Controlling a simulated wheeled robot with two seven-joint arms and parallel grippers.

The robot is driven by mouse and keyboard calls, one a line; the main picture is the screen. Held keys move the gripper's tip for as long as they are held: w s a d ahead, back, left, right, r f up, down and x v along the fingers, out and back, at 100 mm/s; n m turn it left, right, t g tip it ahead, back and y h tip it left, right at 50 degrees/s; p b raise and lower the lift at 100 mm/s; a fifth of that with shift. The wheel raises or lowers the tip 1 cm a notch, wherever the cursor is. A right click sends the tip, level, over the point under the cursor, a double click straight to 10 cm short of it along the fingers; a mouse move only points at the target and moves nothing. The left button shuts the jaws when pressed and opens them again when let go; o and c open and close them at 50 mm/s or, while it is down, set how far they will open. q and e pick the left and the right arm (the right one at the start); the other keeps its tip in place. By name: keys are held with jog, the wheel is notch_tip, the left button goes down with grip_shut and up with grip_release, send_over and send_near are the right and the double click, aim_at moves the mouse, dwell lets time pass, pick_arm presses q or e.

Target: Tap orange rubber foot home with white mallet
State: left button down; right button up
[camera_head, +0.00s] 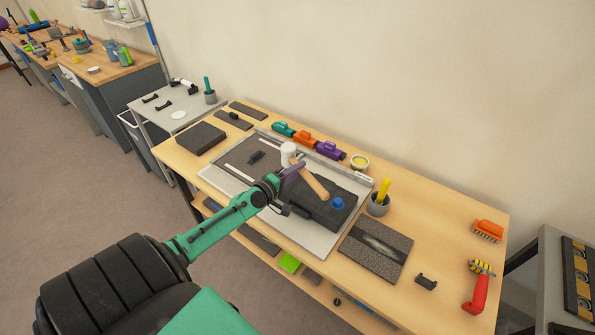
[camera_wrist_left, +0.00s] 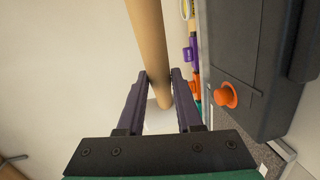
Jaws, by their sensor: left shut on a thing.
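My left gripper (camera_head: 291,174) is shut on the wooden handle (camera_head: 314,185) of the white mallet, whose white head (camera_head: 289,153) is at the far end, raised over the work area. In the left wrist view the gripper (camera_wrist_left: 160,78) has its two purple fingers on either side of the tan handle (camera_wrist_left: 150,35), and the white head (camera_wrist_left: 158,118) shows partly between them. The orange rubber foot (camera_wrist_left: 228,95) sits on the dark platform (camera_wrist_left: 235,35) to the right, apart from the mallet. In the head view my gripper and arm appear to hide it. My right gripper is not in view.
A blue foot (camera_head: 338,203) is on the dark platform (camera_head: 318,210), which lies on a grey tray (camera_head: 215,178). Teal, orange and purple items (camera_head: 305,139) line the back. A cup (camera_head: 379,205) and textured mat (camera_head: 376,248) are at right.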

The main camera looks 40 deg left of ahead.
pick_arm(q)
jog(key=shift+r, duration=0.1)
jog(key=s+d+r+p, duration=0.5)
jog(key=s+d, duration=0.2)
jog(key=s, duration=0.2)
jog(key=shift+s+d+p, duration=0.15)
jog(key=shift+s+p, duration=0.15)
jog(key=shift+p, duration=0.05)
dwell(0.3)
